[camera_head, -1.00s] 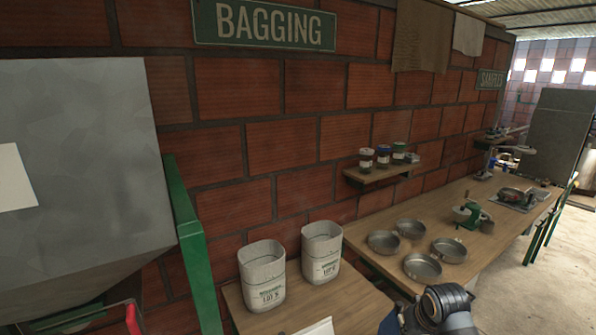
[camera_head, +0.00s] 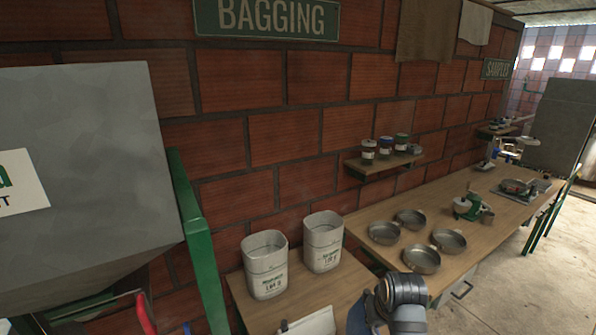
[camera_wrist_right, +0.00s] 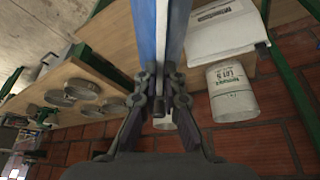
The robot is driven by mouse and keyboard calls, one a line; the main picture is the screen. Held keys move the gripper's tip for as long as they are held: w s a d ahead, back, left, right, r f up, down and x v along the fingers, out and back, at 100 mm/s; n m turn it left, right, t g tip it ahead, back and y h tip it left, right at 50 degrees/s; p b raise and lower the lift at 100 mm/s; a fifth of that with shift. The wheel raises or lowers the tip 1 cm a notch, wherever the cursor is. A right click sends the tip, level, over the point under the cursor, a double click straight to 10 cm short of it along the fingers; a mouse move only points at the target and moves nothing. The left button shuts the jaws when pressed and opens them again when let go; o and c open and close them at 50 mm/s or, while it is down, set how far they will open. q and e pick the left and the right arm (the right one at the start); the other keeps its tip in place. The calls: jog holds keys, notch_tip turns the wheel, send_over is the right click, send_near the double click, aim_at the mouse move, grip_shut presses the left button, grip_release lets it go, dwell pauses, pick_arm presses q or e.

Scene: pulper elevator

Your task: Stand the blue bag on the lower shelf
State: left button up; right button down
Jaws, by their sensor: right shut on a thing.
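A blue bag with a white stripe (camera_wrist_right: 146,30) shows edge-on in the right wrist view. My right gripper (camera_wrist_right: 163,76) is shut on it, and its far part runs out of the top of that view. In the head view my right arm comes up from the bottom edge, and its gripper is out of sight. My left gripper is not in view. A small wooden wall shelf (camera_head: 360,173) carries several small jars (camera_head: 384,146). I cannot tell whether this is the lower shelf.
Two white printed containers (camera_head: 264,265) (camera_head: 323,242) stand on a wooden bench (camera_head: 300,300). White packaging (camera_head: 318,323) lies at its front. Several metal pans (camera_head: 421,260) and a green device (camera_head: 463,206) occupy the longer table. A grey hopper (camera_head: 90,130) with a green frame (camera_head: 196,235) blocks the left.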

aim_at(374, 328)
notch_tip(374, 328, up, 3)
jog(key=shift+f+p, duration=0.2)
jog(key=shift+p, duration=0.7)
notch_tip(374, 328, down, 6)
jog(key=b, duration=0.5)
jog(key=shift+r+b, duration=0.15)
jog(key=shift+b, duration=0.2)
jog(key=shift+w+r, duration=0.1)
jog(key=shift+r, duration=0.2)
